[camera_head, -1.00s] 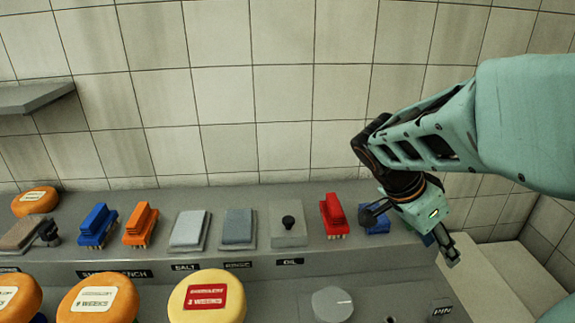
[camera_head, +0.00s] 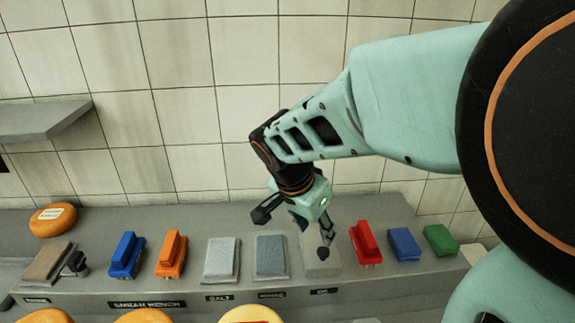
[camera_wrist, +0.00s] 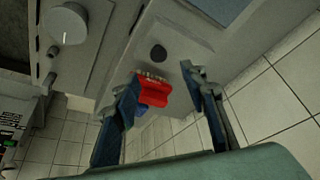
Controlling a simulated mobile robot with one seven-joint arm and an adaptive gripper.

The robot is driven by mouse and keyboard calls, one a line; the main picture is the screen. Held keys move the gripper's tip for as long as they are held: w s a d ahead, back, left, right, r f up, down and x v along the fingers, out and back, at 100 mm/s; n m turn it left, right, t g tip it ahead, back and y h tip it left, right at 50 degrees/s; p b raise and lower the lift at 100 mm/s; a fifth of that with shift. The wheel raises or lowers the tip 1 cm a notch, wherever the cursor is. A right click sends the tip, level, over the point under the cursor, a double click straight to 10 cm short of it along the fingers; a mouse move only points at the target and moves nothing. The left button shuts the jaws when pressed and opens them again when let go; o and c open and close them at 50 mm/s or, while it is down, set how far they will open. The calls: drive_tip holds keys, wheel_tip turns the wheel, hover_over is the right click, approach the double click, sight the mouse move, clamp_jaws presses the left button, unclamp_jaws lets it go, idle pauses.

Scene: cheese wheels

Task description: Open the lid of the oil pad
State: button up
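The oil pad is covered by a light grey square lid (camera_head: 318,266) above the OIL label (camera_head: 323,291). A round black knob (camera_head: 323,254) sits on the lid. In the wrist view the knob (camera_wrist: 158,53) stands upright from the lid, which lies flat and closed. My gripper (camera_head: 293,232) is open and empty, just above and behind the lid in the head view. One finger reaches close to the knob there; whether they touch I cannot tell. In the wrist view my gripper's two fingers (camera_wrist: 163,76) are spread wide, with the knob beyond their tips.
A red brush (camera_head: 365,243) stands right of the lid, and it also shows between the fingers in the wrist view (camera_wrist: 153,92). Blue (camera_head: 404,243) and green (camera_head: 440,239) blocks are farther right. A dark grey pad (camera_head: 271,256) is left. The tiled wall (camera_head: 180,110) is behind.

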sight(323, 251)
drive_tip(key=b+x, duration=0.4)
drive_tip(key=x, duration=0.6)
drive_tip(key=shift+d, duration=0.1)
clamp_jaws()
